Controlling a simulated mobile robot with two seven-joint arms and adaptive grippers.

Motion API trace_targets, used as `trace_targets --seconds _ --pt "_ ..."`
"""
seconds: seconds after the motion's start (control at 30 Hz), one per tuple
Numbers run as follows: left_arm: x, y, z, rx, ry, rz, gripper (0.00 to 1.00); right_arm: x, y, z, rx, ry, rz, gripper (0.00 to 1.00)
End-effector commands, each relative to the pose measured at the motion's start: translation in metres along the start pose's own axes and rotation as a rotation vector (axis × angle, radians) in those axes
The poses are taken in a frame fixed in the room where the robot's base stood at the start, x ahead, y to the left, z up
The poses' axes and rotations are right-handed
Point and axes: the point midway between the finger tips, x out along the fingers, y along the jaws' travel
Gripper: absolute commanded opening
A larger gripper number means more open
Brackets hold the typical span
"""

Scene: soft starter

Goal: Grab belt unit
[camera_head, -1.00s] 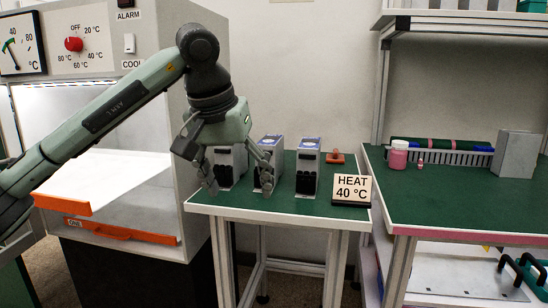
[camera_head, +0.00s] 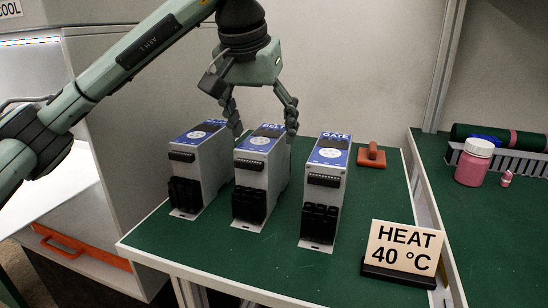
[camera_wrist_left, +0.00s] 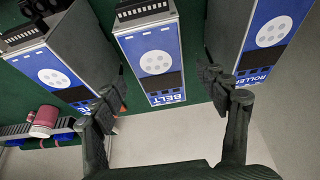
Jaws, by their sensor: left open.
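The belt unit (camera_head: 262,170) is the middle of three upright grey units with blue tops on the green table. Its blue top, lettered BELT, faces the left wrist view (camera_wrist_left: 155,62). My left gripper (camera_head: 264,124) is open, pointing down at the back of the belt unit's top, one finger to each side. In the left wrist view its fingers (camera_wrist_left: 168,92) are spread around the BELT label end, with no clear contact. The right gripper is not in view.
The roller unit (camera_head: 201,165) stands close on the left, the gate unit (camera_head: 325,185) on the right. A HEAT 40 °C sign (camera_head: 402,248) stands at the front right. An orange-red object (camera_head: 371,156) lies behind. A pink jar (camera_head: 474,162) stands on the right bench.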

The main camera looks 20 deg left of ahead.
Motion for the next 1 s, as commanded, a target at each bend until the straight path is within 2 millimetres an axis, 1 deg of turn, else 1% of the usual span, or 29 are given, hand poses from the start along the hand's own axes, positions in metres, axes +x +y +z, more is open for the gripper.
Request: trace_targets --seconds 0.27,0.4,0.5,0.6,0.7,1.0 --pt "0.029 0.000 0.001 0.001 -0.004 0.000 0.74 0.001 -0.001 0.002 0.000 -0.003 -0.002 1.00" --pt "0.048 0.000 0.003 0.000 -0.005 0.000 0.74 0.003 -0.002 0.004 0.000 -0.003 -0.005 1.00" --pt "0.063 0.000 0.004 -0.001 -0.004 0.000 0.74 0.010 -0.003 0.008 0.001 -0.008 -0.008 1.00" --pt "0.073 0.000 0.004 -0.001 -0.003 0.000 0.74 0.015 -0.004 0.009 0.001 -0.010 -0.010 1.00" --pt "0.078 -0.001 0.004 -0.001 -0.002 -0.001 0.74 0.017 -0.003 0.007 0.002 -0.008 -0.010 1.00" --pt "0.078 0.000 0.004 -0.001 -0.001 0.000 0.74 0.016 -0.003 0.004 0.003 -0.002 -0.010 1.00"
